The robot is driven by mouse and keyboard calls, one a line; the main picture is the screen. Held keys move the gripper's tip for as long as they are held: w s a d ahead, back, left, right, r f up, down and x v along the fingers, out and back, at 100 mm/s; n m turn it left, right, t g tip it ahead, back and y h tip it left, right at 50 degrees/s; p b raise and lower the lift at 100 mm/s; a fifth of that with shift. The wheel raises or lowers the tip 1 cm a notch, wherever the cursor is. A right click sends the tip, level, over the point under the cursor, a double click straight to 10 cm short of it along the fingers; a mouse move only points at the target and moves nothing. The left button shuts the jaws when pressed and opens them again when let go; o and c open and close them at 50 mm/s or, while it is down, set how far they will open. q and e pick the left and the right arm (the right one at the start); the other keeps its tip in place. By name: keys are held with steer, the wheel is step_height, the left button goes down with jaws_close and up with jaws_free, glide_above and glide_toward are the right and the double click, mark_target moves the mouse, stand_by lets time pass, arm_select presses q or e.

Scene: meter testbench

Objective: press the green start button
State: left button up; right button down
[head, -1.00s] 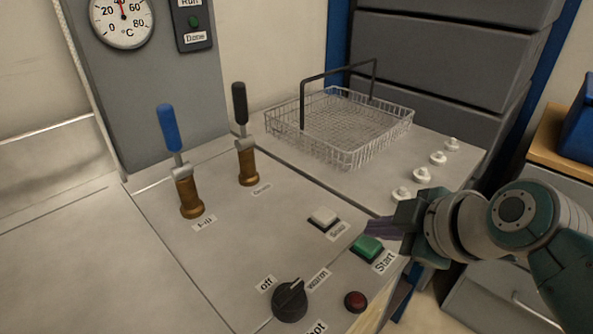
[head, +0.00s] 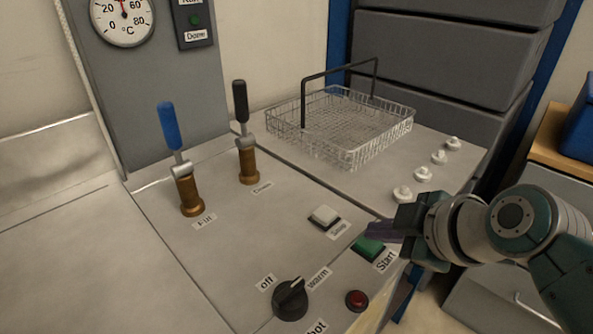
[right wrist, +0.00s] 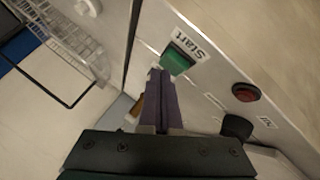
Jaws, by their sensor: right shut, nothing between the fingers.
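The green start button (head: 367,248) sits on the grey panel beside its "Start" label. It also shows in the right wrist view (right wrist: 176,60), just beyond the fingertips. My right gripper (head: 372,229) is shut and empty, its purple fingers directly at the far edge of the button in the head view. In the right wrist view its fingers (right wrist: 160,75) lie together, pointing toward the button. I cannot tell whether they touch it. My left gripper is not in view.
Blue (head: 168,126) and black (head: 240,101) levers stand farther left. A wire basket (head: 345,125) and several white pegs (head: 402,194) are behind.

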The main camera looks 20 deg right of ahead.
mark_target(376, 246)
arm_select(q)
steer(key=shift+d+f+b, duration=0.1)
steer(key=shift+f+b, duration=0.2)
arm_select(e)
steer(key=shift+f, duration=0.45)
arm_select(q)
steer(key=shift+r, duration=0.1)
arm_select(e)
steer(key=shift+r, duration=0.1)
arm_select(q)
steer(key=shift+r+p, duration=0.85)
steer(key=shift+p, duration=0.15)
arm_select(e)
steer(key=shift+r, duration=0.75)
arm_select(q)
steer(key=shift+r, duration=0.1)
arm_select(e)
steer(key=shift+r, duration=0.15)
step_height(376, 246, up, 5)
steer(key=p, duration=0.5)
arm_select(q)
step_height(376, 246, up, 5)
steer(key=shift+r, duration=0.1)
